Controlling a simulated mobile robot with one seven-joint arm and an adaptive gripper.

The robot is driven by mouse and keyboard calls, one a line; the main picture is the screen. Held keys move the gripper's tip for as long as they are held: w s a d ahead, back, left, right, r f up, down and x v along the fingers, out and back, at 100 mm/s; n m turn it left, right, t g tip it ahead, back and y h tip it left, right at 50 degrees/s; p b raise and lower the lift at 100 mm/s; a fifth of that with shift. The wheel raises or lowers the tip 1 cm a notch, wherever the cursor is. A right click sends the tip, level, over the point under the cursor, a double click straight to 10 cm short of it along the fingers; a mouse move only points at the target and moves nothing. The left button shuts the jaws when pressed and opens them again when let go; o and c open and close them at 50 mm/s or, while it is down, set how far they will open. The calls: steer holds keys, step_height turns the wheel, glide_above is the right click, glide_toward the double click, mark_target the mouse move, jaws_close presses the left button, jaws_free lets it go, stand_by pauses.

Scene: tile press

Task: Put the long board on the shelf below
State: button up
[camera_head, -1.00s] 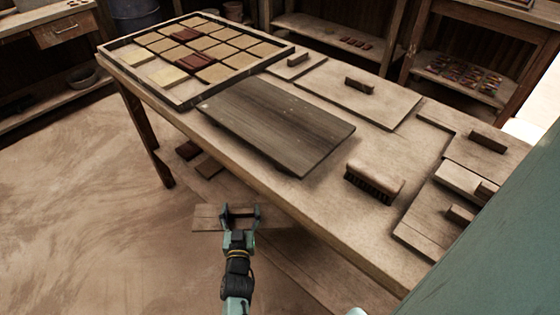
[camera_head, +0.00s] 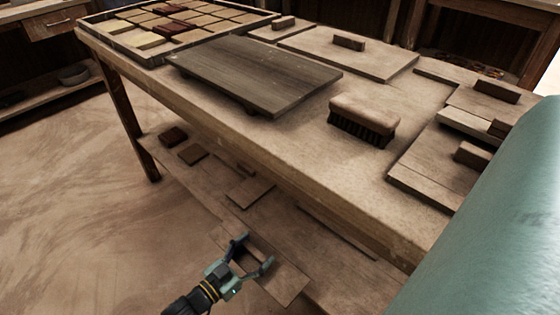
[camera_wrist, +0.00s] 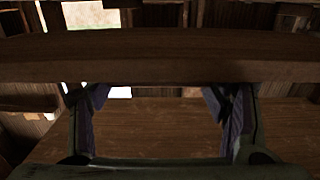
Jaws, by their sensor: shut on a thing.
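The long board (camera_head: 285,283) is a thin, plain brown plank in the lower middle of the head view, running diagonally from upper left to lower right. My gripper (camera_head: 254,254) is shut on it, with its fingers spread apart and the board extending past both sides. In the wrist view the board (camera_wrist: 160,70) spans the whole picture just beyond the fingertips, hiding what lies behind it. The lower shelf (camera_head: 215,187) runs under the workbench (camera_head: 300,170). The board is beside the shelf's open front in the head view; whether it touches the shelf I cannot tell.
Small dark blocks (camera_head: 174,136) and a flat brown piece (camera_head: 250,190) lie on the lower shelf. A dark grey plank (camera_head: 255,72), a brush (camera_head: 364,120) and a tile tray (camera_head: 85,36) are on the bench top. A bench leg (camera_head: 149,165) stands at the left.

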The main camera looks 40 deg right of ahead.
mark_target(280, 283)
steer(key=s+d, duration=0.3)
steer(key=d, duration=0.1)
steer(key=s+d+f, duration=0.1)
steer(key=s+d, duration=0.1)
steer(key=d, duration=0.2)
steer(key=s+d, duration=0.3)
steer(key=d, duration=0.1)
steer(key=shift+s+f, duration=0.15)
steer(key=shift+s, duration=0.2)
steer(key=shift+d+f, duration=0.15)
step_height(280, 283, down, 3)
steer(key=shift+s+f+b, duration=0.1)
steer(key=shift+f+b, duration=0.1)
steer(key=shift+b, duration=0.35)
steer(key=o, duration=1.8)
steer(key=a, duration=0.8)
steer(key=s+a, duration=0.1)
steer(key=a, duration=0.3)
steer(key=shift+r+p, duration=0.3)
steer(key=shift+r, duration=0.05)
